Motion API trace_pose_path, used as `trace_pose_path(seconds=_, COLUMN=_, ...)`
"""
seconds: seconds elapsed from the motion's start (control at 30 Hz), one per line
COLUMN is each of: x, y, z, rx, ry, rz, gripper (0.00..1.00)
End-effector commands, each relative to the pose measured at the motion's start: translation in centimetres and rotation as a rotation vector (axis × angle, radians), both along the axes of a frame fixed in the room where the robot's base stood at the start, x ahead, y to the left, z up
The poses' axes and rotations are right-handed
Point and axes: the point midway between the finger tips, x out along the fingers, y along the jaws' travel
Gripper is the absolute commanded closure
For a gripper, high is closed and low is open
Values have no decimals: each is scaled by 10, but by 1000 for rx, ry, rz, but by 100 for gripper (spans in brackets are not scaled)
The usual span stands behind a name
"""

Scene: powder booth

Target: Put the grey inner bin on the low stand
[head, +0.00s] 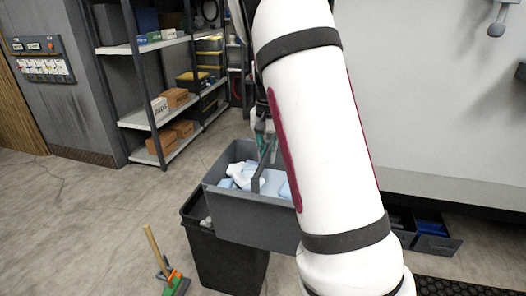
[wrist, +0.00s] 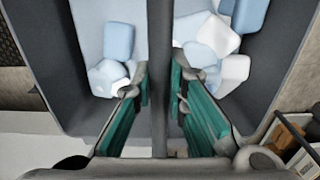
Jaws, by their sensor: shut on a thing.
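The grey inner bin (head: 242,217) is a rectangular tub with a divider bar (wrist: 160,60) across its middle. White and pale blue crumpled pieces (head: 240,177) lie in it, on both sides of the bar in the wrist view (wrist: 215,45). My gripper (head: 265,138) reaches down into the bin. Its green-padded fingers (wrist: 160,100) are on either side of the bar, shut on it. The bin overlaps the top of a dark outer bin (head: 230,268) in the head view; whether they touch is unclear. I cannot make out the low stand. My arm hides part of the bin's right side.
A broom or brush with a wooden handle (head: 156,250) stands left of the dark bin. A shelf rack (head: 150,118) with boxes is at the back left. Blue-filled trays (head: 432,238) lie on the right, below a large pale panel (head: 440,120).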

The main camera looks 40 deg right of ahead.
Motion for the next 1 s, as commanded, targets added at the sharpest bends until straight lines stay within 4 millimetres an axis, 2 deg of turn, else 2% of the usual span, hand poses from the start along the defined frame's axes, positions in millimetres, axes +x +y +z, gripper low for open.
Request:
trace_pose_path(seconds=0.67, x=0, y=0, z=0, rx=0, ry=-1, rz=0, gripper=100)
trace_pose_path(seconds=1.0, x=-7, y=26, z=-16, rx=0, ry=0, rz=107, gripper=100)
